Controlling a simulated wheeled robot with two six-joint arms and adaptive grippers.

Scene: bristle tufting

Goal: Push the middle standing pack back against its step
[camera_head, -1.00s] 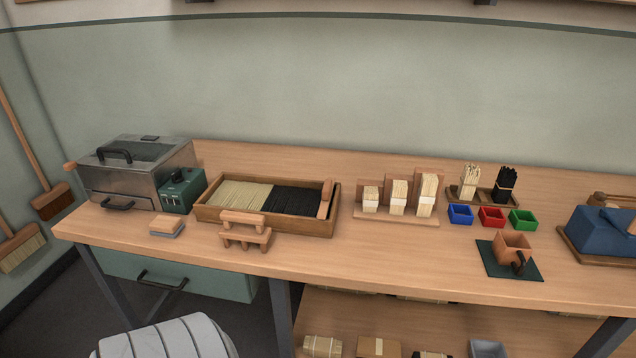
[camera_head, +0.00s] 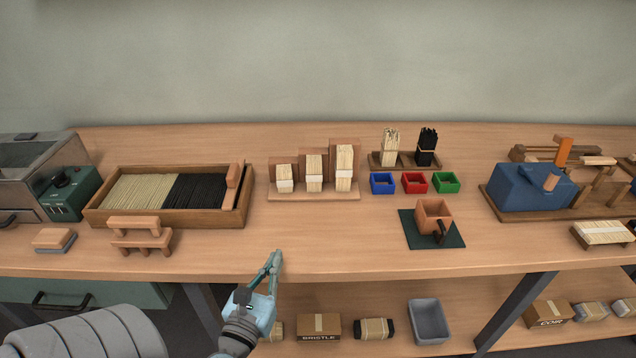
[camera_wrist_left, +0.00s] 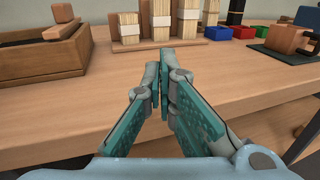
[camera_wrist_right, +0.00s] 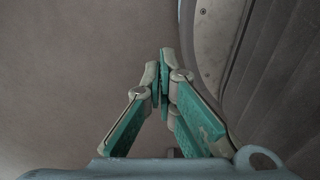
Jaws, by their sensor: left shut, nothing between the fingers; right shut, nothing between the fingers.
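Three white-banded bristle packs stand on a wooden stepped rack (camera_head: 313,197) at the back middle of the bench. The middle pack (camera_head: 314,172) stands between the shorter left pack (camera_head: 285,179) and the taller right pack (camera_head: 344,168), each before a wooden step. I cannot tell how wide any gap behind the middle pack is. In the left wrist view the middle pack (camera_wrist_left: 161,20) shows beyond the fingers. My left gripper (camera_head: 275,259) is shut and empty at the bench's front edge, well short of the rack. My right gripper (camera_wrist_right: 163,62) is shut and empty, away from the bench.
A tray of light and black bristles (camera_head: 170,220) lies left of the rack. Blue (camera_head: 382,184), red (camera_head: 414,183) and green (camera_head: 446,183) bins stand right of it. The bench is clear before the rack.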

